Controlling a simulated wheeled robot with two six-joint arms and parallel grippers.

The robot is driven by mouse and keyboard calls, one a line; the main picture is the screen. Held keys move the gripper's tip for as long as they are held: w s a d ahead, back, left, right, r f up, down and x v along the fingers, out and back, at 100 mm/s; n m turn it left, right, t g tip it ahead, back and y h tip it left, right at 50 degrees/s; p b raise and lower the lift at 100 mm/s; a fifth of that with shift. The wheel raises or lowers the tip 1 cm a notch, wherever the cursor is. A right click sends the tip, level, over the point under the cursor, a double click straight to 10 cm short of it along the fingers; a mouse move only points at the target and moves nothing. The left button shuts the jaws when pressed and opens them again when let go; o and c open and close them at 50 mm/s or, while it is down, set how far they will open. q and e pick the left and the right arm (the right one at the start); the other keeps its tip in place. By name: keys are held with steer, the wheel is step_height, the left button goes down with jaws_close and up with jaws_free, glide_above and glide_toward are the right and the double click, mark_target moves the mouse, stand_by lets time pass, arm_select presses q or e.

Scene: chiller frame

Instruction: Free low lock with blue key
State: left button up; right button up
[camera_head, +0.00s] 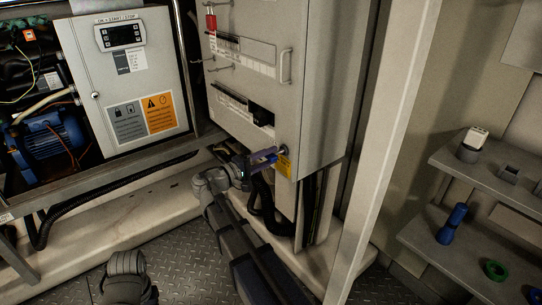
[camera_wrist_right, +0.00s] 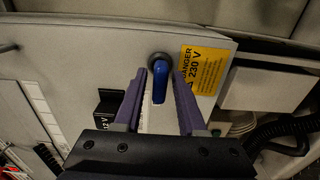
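The low lock (camera_head: 284,150) is a round fitting near the lower right corner of the grey cabinet door, above a yellow label. In the right wrist view the lock (camera_wrist_right: 158,60) has a blue key (camera_wrist_right: 160,84) in it, its handle pointing down in the picture. My right gripper (camera_head: 268,155) is at the lock in the head view. In the right wrist view its two purple fingers (camera_wrist_right: 159,82) are apart, one on each side of the blue handle, with narrow gaps showing. My left gripper is not in view.
Shelves at the right hold a blue piece (camera_head: 452,224) and a green ring (camera_head: 495,270). A pale post (camera_head: 385,150) stands right of the cabinet. Black hoses hang below.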

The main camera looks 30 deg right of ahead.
steer(key=shift+c, duration=1.1)
steer(key=shift+n, duration=1.5)
steer(key=shift+n, duration=1.4)
steer(key=shift+n, duration=1.4)
